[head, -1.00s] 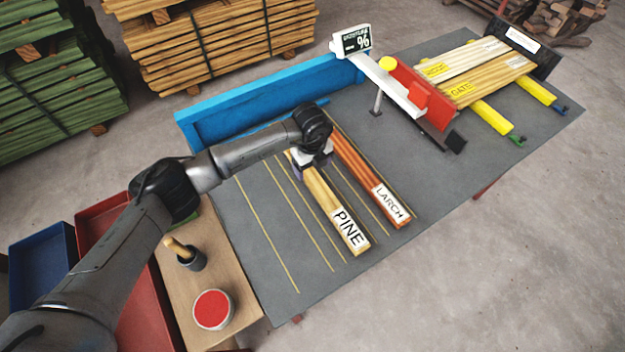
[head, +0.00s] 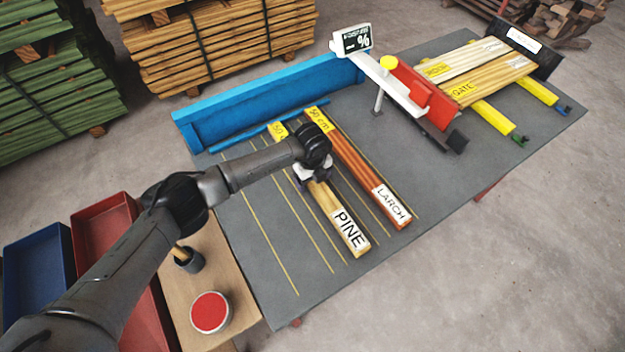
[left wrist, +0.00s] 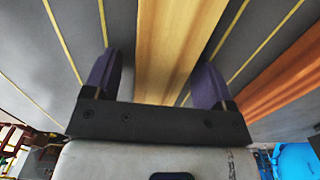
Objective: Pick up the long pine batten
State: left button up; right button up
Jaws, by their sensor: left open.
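The long pine batten (head: 332,208) lies on the grey table, pale wood with a white PINE label at its near end and a yellow mark at its far end. In the left wrist view the batten (left wrist: 172,45) runs between the two fingers. My left gripper (head: 312,181) is over the middle of the batten, with part of it hidden beneath the gripper. In the left wrist view the gripper (left wrist: 160,82) is open, its purple fingers on either side of the batten with gaps. I cannot tell the exact height. My right gripper is not in view.
A reddish larch batten (head: 360,168) lies close on the right of the pine. A blue rail (head: 270,98) bounds the table's far left edge. A white and red device with a display (head: 352,40) stands farther right. The table left of the pine is clear.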

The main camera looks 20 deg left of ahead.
pick_arm(q)
jog(key=shift+c, duration=0.3)
jog(key=c, duration=1)
jog(key=shift+r, duration=0.1)
jog(key=shift+c, duration=0.9)
jog(key=shift+r, duration=0.1)
